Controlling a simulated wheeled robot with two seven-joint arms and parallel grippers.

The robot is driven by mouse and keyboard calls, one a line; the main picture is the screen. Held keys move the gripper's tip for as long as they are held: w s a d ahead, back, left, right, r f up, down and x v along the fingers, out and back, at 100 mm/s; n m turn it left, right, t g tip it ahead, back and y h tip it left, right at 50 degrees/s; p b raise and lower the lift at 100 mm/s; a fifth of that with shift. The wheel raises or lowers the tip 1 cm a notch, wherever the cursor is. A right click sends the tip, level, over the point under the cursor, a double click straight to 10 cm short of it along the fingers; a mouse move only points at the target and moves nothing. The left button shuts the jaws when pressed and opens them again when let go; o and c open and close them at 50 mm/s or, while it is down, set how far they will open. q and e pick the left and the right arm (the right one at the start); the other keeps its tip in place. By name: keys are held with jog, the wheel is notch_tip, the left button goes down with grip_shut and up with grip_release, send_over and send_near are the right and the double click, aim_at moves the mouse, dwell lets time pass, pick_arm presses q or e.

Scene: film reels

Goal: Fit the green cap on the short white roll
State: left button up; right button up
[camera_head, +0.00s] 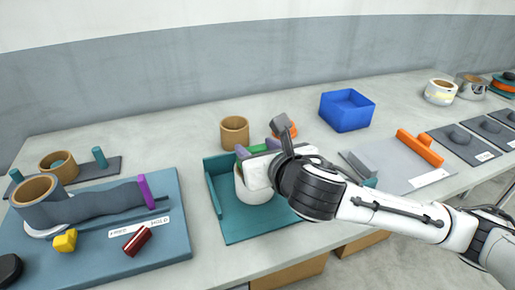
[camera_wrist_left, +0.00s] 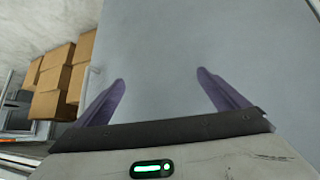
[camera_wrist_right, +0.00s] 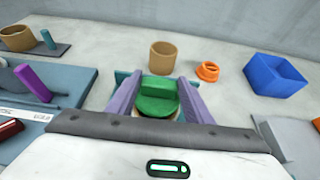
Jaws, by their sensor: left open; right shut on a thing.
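The short white roll (camera_head: 246,192) stands upright on the teal tray (camera_head: 213,197), partly hidden by my right gripper. My right gripper (camera_wrist_right: 153,88) is shut on the green cap (camera_wrist_right: 156,106), with a purple finger on either side. The cap is over the top of the roll; a bit of the roll's tan edge shows under it in the right wrist view. I cannot tell whether the cap is seated. In the head view only a sliver of green shows between the fingers. My left gripper (camera_wrist_left: 160,77) is open and empty in the left wrist view and out of the head view.
A tan cardboard ring (camera_head: 234,132), an orange ring (camera_wrist_right: 208,71) and a blue box (camera_head: 347,112) stand behind the tray. A blue board (camera_head: 165,235) with a tan roll and a purple peg lies left. A grey board (camera_head: 385,170) with an orange block lies right.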

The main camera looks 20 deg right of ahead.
jog(key=shift+f, duration=0.45)
pick_arm(q)
jog(key=shift+w+f, duration=0.25)
jog(key=shift+w, duration=0.2)
jog(key=shift+s, duration=0.25)
jog(key=shift+r+p, duration=0.35)
jog(key=shift+r, duration=0.1)
jog(key=shift+r, duration=0.1)
jog(key=shift+r+p, duration=0.4)
jog(key=shift+p, duration=0.1)
jog(key=shift+f, duration=0.25)
pick_arm(e)
jog(key=shift+f, duration=0.55)
jog(key=o, duration=0.8)
jog(key=shift+c, duration=0.2)
